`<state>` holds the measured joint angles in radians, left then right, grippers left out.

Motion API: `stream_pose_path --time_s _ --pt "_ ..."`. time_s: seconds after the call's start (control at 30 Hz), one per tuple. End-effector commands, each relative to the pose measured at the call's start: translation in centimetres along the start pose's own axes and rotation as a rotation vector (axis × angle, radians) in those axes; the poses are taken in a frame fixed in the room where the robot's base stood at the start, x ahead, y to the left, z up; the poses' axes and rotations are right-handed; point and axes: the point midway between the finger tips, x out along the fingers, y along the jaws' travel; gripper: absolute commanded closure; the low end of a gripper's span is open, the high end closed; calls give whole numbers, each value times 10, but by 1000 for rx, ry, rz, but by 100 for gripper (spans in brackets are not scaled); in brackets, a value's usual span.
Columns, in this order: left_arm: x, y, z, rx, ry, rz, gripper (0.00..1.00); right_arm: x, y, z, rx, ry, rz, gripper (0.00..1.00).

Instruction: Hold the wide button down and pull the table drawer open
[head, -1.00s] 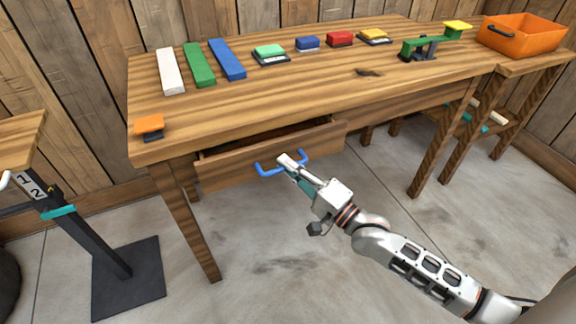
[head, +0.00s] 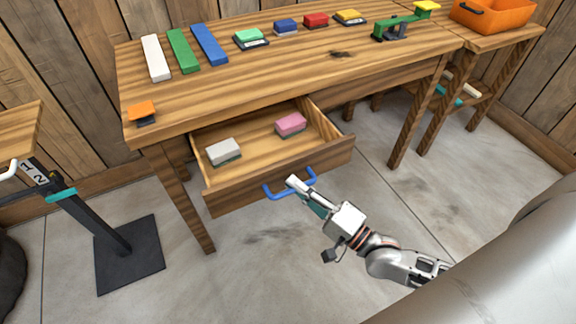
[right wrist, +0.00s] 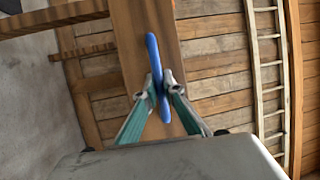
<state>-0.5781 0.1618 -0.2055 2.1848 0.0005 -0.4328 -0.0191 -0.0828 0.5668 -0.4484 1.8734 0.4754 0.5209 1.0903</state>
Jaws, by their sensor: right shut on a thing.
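The table drawer (head: 262,139) is pulled well out from under the wooden table, and its inside shows. My right gripper (head: 294,183) is shut on the blue drawer handle (head: 273,192), near its middle. In the right wrist view the handle (right wrist: 153,55) runs between the two fingertips (right wrist: 160,90). An orange button (head: 142,109) on a dark base sits at the table's front left corner, with no gripper on it; I take it for the wide button. My left gripper is not in view.
In the drawer lie a grey-white block (head: 223,151) and a pink block (head: 290,124). Long bars, small coloured blocks and a green lever device (head: 405,25) stand along the tabletop. An orange crate (head: 492,14) is at right. Floor before the drawer is clear.

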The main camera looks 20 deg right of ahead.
Motion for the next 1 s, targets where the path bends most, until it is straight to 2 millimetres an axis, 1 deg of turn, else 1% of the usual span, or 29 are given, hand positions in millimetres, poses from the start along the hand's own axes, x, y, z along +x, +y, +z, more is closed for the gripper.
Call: stream_pose_path --time_s 0.03,0.1,0.2,0.33,0.53,0.87,0.9,0.97,1.0 --pt "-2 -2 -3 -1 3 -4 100 -9 -6 4 -2 -2 -2 100" --pt "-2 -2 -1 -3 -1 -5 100 -21 -7 9 -2 -2 -1 100" --pt "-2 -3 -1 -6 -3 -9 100 -35 -9 15 0 -2 0 100" --pt "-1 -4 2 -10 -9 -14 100 -47 -11 20 -1 -1 -1 100" --pt "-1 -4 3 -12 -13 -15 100 -56 -12 24 -1 -1 0 100" --pt "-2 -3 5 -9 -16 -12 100 -57 -11 24 0 -1 0 100" --pt "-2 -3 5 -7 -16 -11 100 -57 -11 24 0 -1 0 89" --pt "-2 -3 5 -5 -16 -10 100 -57 -11 24 0 -1 0 74" --pt "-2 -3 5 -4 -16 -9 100 -57 -11 24 0 -1 0 74"
